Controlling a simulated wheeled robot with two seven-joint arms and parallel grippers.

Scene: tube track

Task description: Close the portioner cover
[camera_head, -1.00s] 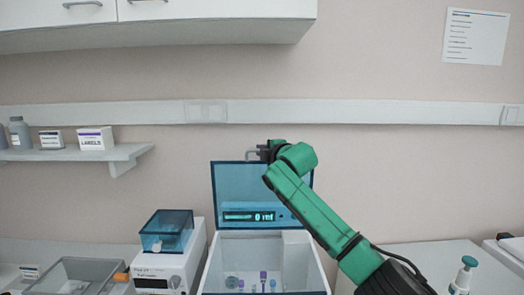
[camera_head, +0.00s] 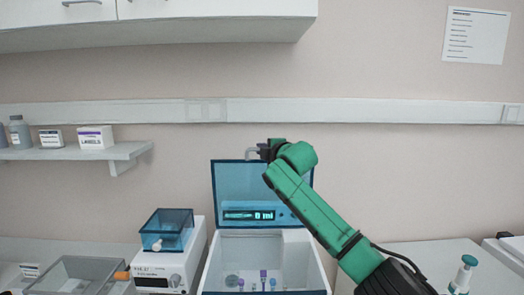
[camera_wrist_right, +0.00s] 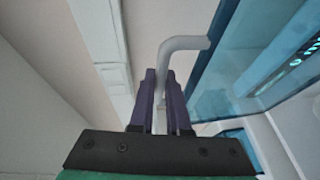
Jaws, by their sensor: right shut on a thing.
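The portioner (camera_head: 213,262) is a white box with a see-through blue cover (camera_head: 236,182) standing upright and open at its back. A lit display (camera_head: 249,215) shows at the lower part of the cover. A grey bent handle (camera_head: 250,152) is on the cover's top edge; it also shows in the right wrist view (camera_wrist_right: 186,43). My right gripper (camera_head: 262,152) is at this handle. In the right wrist view its purple fingers (camera_wrist_right: 162,82) are shut on the handle. Several tubes (camera_head: 263,278) stand inside the open box. My left gripper is not in view.
A small white device with a blue hood (camera_head: 168,222) stands just left of the portioner. A grey tray (camera_head: 75,272) is farther left. A pump bottle (camera_head: 463,272) stands at the right. A shelf (camera_head: 75,153) and a wall rail (camera_head: 330,112) are behind.

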